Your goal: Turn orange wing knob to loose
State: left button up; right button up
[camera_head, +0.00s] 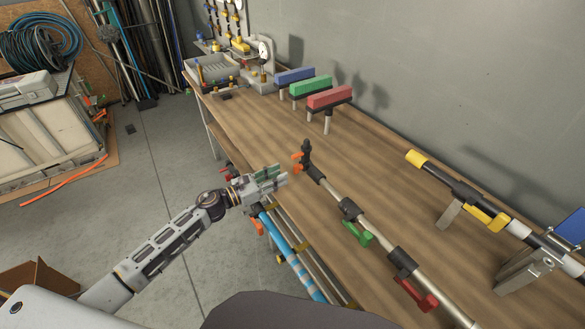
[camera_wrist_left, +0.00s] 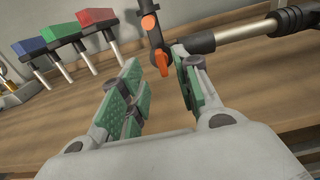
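The orange wing knob (camera_head: 298,161) is on a dark fitting at the far end of a jointed pole (camera_head: 375,224) lying along the workbench. In the left wrist view the orange knob (camera_wrist_left: 162,60) appears just beyond and between my fingertips, nearer the right finger. My left gripper (camera_head: 284,176) is open, with its green-padded fingers spread apart and nothing between them. It is just left of the knob, over the bench's front edge. In the left wrist view the open gripper (camera_wrist_left: 156,72) points at the knob. My right gripper is not in view.
A green wing knob (camera_head: 358,234) and a red one (camera_head: 420,295) are on the same pole. Blue, green and red blocks (camera_head: 328,97) stand on posts behind. A yellow-marked pole (camera_head: 455,186) lies right. Blue and metal poles (camera_head: 290,250) run below the front edge.

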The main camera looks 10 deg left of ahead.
aim_at(294, 168)
pick_arm(q)
jog(key=shift+x, duration=1.15)
jog(key=shift+p+x, duration=0.5)
jog(key=shift+x, duration=1.1)
jog(key=shift+w+d, duration=0.25)
jog(key=shift+d, duration=0.05)
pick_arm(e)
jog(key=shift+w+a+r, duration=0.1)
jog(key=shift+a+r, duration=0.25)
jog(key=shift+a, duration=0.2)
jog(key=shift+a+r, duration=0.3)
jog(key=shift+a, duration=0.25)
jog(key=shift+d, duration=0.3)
pick_arm(q)
grip_shut()
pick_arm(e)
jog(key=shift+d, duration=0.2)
